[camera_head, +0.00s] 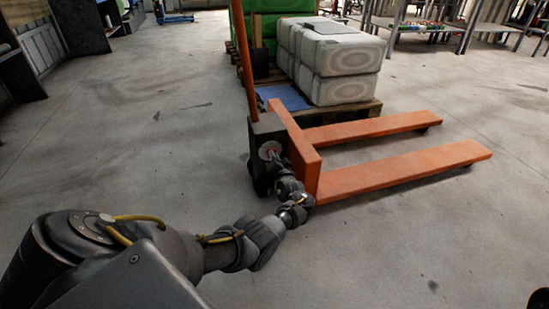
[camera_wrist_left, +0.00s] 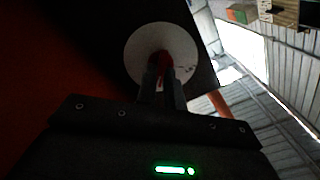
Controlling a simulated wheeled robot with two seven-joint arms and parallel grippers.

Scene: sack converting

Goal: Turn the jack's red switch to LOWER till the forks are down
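The orange pallet jack stands in the middle of the head view, with a dark box (camera_head: 262,135) at its handle end. Its two forks (camera_head: 410,171) point right, with small dark wheels under the tips; their exact height is hard to tell. On the box is a pale round dial (camera_head: 268,150), which shows large in the left wrist view (camera_wrist_left: 140,52). The red switch (camera_wrist_left: 163,57) is at the dial's middle. My left gripper (camera_wrist_left: 162,72) has its fingers close together on either side of the switch. The dial's markings are unreadable.
The jack's orange handle (camera_head: 245,60) rises above the box. Concrete floor is clear left and front right.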

